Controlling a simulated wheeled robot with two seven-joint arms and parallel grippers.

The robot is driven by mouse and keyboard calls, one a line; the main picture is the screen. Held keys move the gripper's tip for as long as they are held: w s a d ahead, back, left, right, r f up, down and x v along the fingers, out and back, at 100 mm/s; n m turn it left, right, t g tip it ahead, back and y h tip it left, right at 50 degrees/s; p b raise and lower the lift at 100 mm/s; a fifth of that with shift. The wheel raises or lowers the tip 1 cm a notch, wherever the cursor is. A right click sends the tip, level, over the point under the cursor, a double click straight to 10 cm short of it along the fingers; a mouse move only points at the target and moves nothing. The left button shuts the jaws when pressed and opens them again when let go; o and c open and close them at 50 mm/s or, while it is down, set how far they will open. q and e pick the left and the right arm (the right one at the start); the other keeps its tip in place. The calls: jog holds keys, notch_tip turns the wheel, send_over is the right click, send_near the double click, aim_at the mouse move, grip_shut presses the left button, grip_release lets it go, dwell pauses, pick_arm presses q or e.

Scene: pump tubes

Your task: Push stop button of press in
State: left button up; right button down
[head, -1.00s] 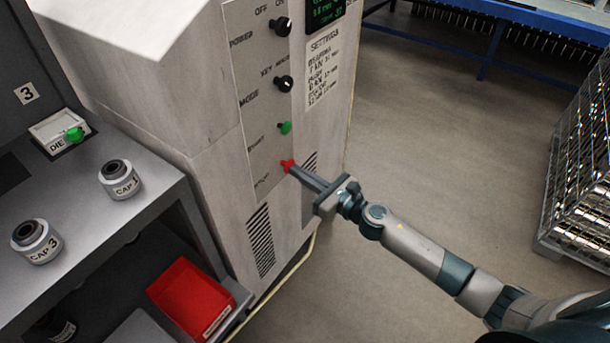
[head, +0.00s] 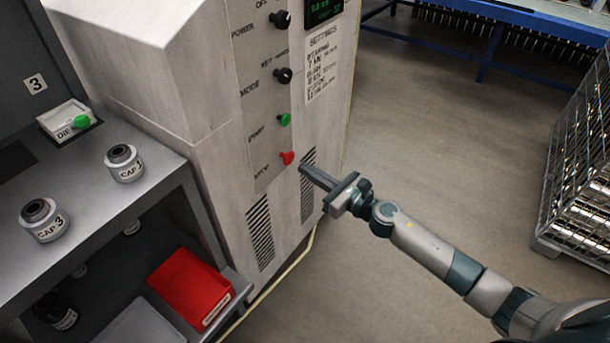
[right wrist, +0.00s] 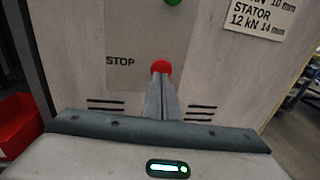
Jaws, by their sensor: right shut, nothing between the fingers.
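The press (head: 175,75) is a tall light-grey cabinet with a control panel on its front. Its red stop button (head: 287,157) is the lowest control on that panel, below the green start button (head: 285,120). My right gripper (head: 302,168) is shut and empty, its fingertips just to the lower right of the stop button, with a small gap in the head view. In the right wrist view the red stop button (right wrist: 161,66) shows beside the word STOP, straight beyond the tips of the shut fingers (right wrist: 161,80). My left gripper is not in view.
A grey bench (head: 90,185) at the left carries two labelled caps, with a red bin (head: 190,290) below it. Vent slots (head: 307,185) are near the gripper. A wire cage (head: 580,170) stands at the right. The floor between is clear.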

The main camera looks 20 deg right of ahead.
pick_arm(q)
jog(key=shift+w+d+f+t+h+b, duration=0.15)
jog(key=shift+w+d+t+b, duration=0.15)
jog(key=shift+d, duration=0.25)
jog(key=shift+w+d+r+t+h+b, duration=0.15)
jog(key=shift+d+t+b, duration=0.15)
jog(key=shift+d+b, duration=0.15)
pick_arm(e)
jog(key=v, duration=1)
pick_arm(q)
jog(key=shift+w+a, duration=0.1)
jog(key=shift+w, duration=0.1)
